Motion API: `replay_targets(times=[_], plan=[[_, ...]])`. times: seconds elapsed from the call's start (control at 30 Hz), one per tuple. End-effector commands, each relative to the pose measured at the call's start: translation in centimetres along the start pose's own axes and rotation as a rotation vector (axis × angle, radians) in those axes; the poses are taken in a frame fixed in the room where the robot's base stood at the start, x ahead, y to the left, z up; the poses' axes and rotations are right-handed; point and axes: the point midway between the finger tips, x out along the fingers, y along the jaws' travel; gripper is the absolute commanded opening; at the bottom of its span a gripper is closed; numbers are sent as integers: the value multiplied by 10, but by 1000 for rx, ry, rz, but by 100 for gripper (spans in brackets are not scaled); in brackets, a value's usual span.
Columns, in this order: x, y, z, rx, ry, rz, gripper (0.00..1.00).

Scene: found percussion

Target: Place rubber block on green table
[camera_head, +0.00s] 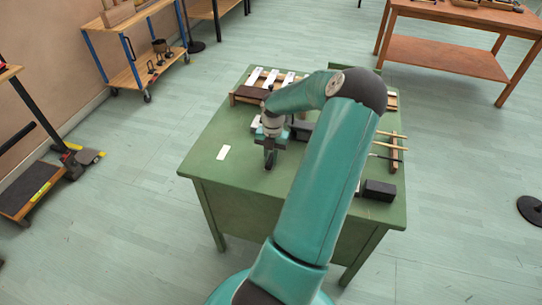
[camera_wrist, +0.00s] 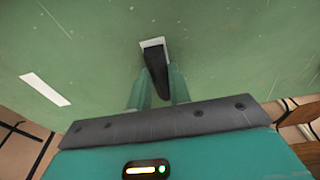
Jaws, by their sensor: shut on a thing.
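The green table (camera_head: 203,173) stands in the middle of the head view, and its top fills much of the wrist view (camera_wrist: 230,50). My gripper (camera_head: 270,150) is over the left part of the tabletop. In the wrist view my gripper (camera_wrist: 157,90) is shut on a narrow dark block (camera_wrist: 154,66), which looks like the rubber block. The block's far end is over or beside a small white patch (camera_wrist: 152,43) on the tabletop. I cannot tell whether the block touches the table. My arm hides part of the tabletop.
A white strip (camera_head: 223,152) lies left of my gripper. A wooden instrument with white bars (camera_head: 270,78) is at the back. A black block (camera_head: 378,190) and a rack with sticks (camera_head: 393,153) are at the right.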

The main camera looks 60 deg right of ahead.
Motion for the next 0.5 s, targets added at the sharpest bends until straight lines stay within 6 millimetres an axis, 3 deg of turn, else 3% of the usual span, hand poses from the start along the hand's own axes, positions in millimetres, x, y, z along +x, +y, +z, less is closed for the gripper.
replay_targets(times=[0.23,0.27,0.33,0.37,0.5], plan=[[2,0,0,-1,0,0,0],[2,0,0,-1,-1,0,23],[2,0,0,0,-1,0,37],[2,0,0,0,-1,0,41],[2,0,0,0,0,0,41]])
